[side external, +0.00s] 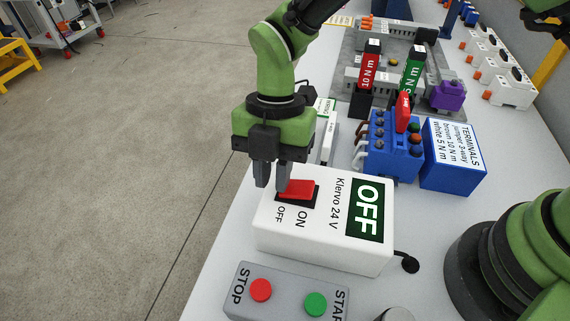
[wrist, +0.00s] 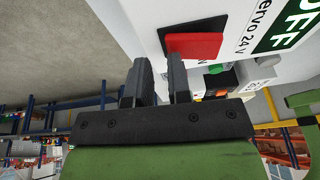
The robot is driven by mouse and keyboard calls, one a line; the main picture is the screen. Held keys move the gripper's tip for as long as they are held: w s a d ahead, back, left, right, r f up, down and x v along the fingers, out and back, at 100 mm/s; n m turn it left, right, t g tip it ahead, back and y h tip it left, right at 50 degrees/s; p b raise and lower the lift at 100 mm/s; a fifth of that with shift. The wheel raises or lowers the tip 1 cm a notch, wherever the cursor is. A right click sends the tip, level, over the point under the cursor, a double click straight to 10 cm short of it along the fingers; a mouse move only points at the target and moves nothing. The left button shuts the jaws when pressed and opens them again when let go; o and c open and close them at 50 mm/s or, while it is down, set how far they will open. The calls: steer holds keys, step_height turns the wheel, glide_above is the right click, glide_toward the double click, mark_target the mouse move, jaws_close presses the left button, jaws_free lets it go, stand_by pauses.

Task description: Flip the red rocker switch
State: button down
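The red rocker switch (side external: 296,189) sits in a black frame on top of a white box (side external: 322,251) marked "Klervo 24 V", with ON and OFF printed beside it and a green OFF panel (side external: 367,208). In the wrist view the red rocker (wrist: 194,45) is just beyond the fingertips. My gripper (side external: 272,184) points down at the rocker's left end. Its two dark fingers (wrist: 158,75) stand apart with a gap between them and nothing held. One finger is very close to the rocker; I cannot tell whether it touches.
A grey box with a red STOP button (side external: 260,290) and a green button (side external: 316,304) stands in front. Behind are a blue terminal block (side external: 388,150), a blue TERMINALS box (side external: 452,157) and red and green labelled tools. The table's left edge is close to the white box.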

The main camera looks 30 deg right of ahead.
steer(key=shift+s+f, duration=0.2)
steer(key=shift+f, duration=0.2)
steer(key=shift+s+d+r, duration=0.25)
steer(key=shift+s+d, duration=0.25)
steer(key=shift+d, duration=0.1)
steer(key=w+a+r, duration=0.1)
steer(key=w+r, duration=0.4)
steer(key=r, duration=0.7)
steer(key=d+r+m+t, duration=0.2)
steer(key=d+r+m, duration=0.4)
steer(key=r, duration=0.2)
steer(key=s+d+r+m+t+y, duration=0.1)
steer(key=s+d+r+m+t, duration=0.25)
steer(key=s+d+m, duration=0.45)
steer(key=s+d+f+m+t+h, duration=0.1)
steer(key=s+d+m+t, duration=0.3)
steer(key=s+m, duration=0.5)
steer(key=shift+s+d+f+m, duration=0.3)
steer(key=shift+d+m, duration=0.95)
steer(key=shift+m, duration=2.55)
steer(key=shift+w+f, duration=0.1)
steer(key=shift+w, duration=0.05)
